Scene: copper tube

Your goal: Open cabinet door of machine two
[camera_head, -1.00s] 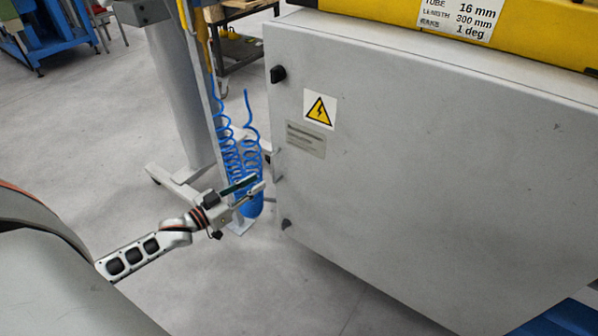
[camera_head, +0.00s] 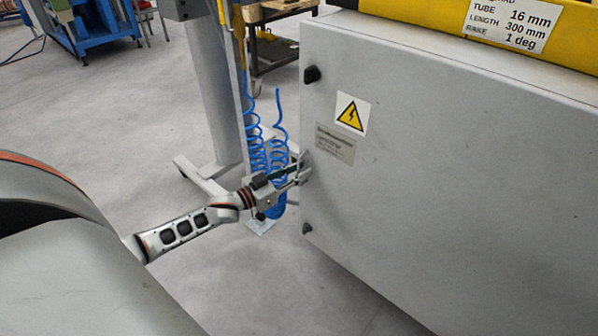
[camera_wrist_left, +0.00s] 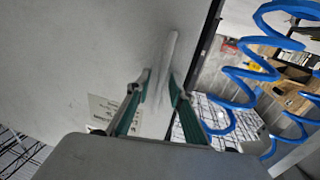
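The grey cabinet door (camera_head: 440,190) of the machine fills the right side of the head view and looks shut. A pale upright handle (camera_wrist_left: 163,62) stands out from the door near its free edge in the left wrist view. My right gripper is not in view.
Black knobs (camera_head: 312,74) sit near the door's left edge, above and below the gripper. Blue coiled hoses (camera_head: 268,150) hang close behind the gripper beside a grey post (camera_head: 212,90). The floor left of the cabinet is mostly clear.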

